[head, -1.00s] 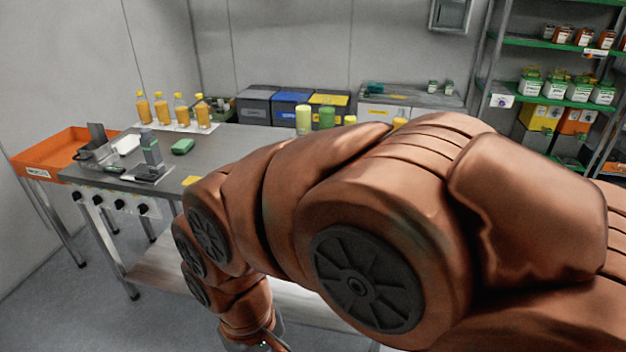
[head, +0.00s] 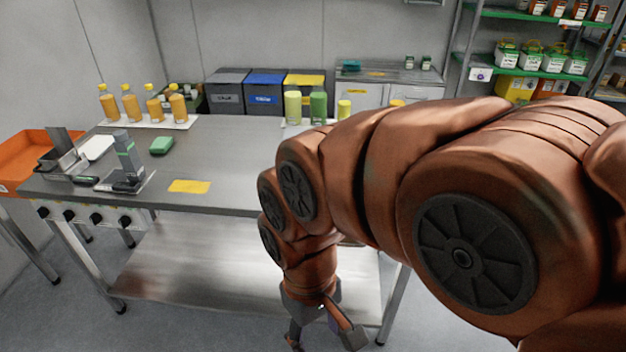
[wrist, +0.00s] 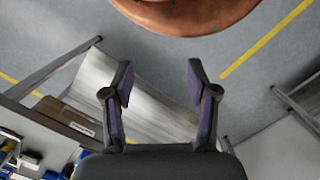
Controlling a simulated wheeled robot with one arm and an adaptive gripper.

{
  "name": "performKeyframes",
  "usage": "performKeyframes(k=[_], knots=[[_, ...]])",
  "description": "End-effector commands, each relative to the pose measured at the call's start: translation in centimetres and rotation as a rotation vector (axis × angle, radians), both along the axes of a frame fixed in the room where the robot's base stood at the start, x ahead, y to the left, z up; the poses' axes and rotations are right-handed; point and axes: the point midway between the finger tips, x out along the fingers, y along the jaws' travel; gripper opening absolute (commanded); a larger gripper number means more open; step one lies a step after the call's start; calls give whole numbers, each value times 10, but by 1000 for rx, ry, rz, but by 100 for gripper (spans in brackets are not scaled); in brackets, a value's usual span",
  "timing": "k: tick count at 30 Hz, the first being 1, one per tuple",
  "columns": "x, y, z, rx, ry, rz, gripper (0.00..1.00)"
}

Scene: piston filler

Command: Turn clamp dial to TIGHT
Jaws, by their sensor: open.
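Several dark dials (head: 97,219) sit in a row on a pale panel along the table's front edge, at the left in the head view. Which one is the clamp dial, and where it points, is too small to tell. My gripper (head: 322,338) hangs low in front of the table, well to the right of the dials and below the tabletop. In the wrist view my gripper (wrist: 158,85) is open with nothing between its fingers. The dials do not show in the wrist view.
An orange tray (head: 22,165) stands left. Below is a lower shelf (head: 200,265). Floor in front is clear.

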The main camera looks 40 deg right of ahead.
Motion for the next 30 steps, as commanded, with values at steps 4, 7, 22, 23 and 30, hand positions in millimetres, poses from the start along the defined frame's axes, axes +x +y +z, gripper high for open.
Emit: performKeyframes(k=[4, 7, 22, 23, 30], knots=[[16, -4, 5, 5, -6, 13, 63], [30, -8, 11, 10, -14, 28, 63], [104, -35, 31, 25, -43, 127, 63], [108, -37, 32, 27, -44, 133, 63], [142, -54, 38, 29, -57, 190, 63]])
